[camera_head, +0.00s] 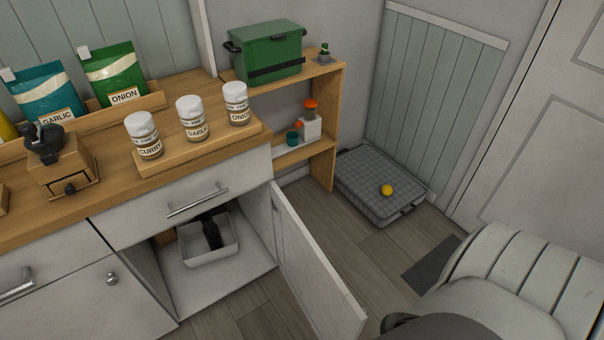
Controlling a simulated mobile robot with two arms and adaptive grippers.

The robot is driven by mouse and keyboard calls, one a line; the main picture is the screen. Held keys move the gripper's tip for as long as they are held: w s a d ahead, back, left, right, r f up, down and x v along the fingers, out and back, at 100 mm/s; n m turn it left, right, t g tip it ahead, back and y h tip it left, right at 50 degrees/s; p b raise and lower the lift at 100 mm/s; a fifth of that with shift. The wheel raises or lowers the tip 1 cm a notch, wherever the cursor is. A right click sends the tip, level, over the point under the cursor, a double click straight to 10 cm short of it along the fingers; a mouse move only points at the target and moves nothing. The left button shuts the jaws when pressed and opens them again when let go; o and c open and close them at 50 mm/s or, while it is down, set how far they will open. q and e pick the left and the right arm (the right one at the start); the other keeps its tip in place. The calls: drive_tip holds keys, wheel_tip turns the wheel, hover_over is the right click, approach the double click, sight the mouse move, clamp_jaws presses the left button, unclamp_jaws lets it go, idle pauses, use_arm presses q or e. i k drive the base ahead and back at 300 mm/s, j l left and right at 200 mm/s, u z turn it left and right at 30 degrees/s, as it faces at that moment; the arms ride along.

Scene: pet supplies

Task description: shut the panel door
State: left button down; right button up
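The white panel door (311,273) of the lower cabinet stands wide open in the head view, swung out to the right of its opening. Its hinged edge meets the cabinet's right side. The open cabinet (262,276) shows a white bin (208,250) inside with a dark object (211,234) in it. Neither of my grippers shows in the head view. A dark rounded shape at the bottom edge, close to the door's lower end, is cut off, and I cannot tell what it is.
A closed drawer (190,195) sits above the opening. The wooden counter (105,212) holds spice jars (191,118), a grinder (58,160) and seasoning bags (113,74). A grey pet bed (357,173) with a yellow ball (387,190) and a pale ribbed seat (518,275) stand right. Some floor is clear between.

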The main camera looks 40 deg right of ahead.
sight(332, 311)
drive_tip(key=k+l, duration=0.1)
drive_tip(key=l, duration=0.25)
drive_tip(key=k+l+u, duration=0.1)
drive_tip(key=l, duration=0.3)
drive_tip(key=k+l, duration=0.1)
drive_tip(key=l, duration=0.25)
drive_tip(key=k+l+u, duration=0.1)
drive_tip(key=l, duration=0.25)
drive_tip(key=k+l+u, duration=0.1)
drive_tip(key=l, duration=0.3)
drive_tip(key=k+l, duration=0.15)
drive_tip(key=l, duration=0.15)
